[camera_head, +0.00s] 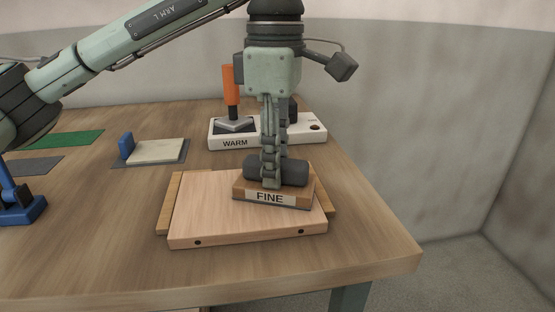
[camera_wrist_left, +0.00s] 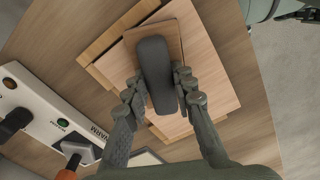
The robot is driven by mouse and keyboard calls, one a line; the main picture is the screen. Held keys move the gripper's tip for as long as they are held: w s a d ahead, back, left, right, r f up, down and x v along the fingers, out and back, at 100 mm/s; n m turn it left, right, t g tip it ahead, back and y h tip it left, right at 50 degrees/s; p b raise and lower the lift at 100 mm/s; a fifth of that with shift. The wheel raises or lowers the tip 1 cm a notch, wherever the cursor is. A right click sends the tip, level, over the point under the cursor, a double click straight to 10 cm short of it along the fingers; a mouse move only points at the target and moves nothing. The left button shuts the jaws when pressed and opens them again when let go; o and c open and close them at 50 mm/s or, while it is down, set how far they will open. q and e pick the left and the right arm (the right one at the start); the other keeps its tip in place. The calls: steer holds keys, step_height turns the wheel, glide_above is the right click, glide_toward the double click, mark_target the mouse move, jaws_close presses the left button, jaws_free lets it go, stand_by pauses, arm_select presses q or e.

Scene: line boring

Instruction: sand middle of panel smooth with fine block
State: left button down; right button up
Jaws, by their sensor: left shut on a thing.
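The wooden panel (camera_head: 215,213) lies on a slightly wider wooden board (camera_head: 166,205) on the table. The fine block (camera_head: 272,199), labelled FINE with a dark grip on top, rests on the right part of the panel. My left gripper (camera_head: 271,183) points down and is shut on the block's dark grip. In the left wrist view the gripper's fingers (camera_wrist_left: 156,97) stand on either side of the dark grip (camera_wrist_left: 155,62), and the panel (camera_wrist_left: 207,72) shows below. The block hides part of the panel. My right gripper is in neither view.
A white station labelled WARM (camera_head: 262,139), holding an orange-handled tool (camera_head: 231,86), stands behind the panel. A pale plate with a blue block (camera_head: 126,146) is at back left. Green (camera_head: 66,139) and grey (camera_head: 33,166) sheets and a blue stand (camera_head: 22,208) lie left. The front table is clear.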

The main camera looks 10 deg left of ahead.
arm_select(q)
steer(key=shift+r+p, duration=1.3)
steer(key=shift+r, duration=1)
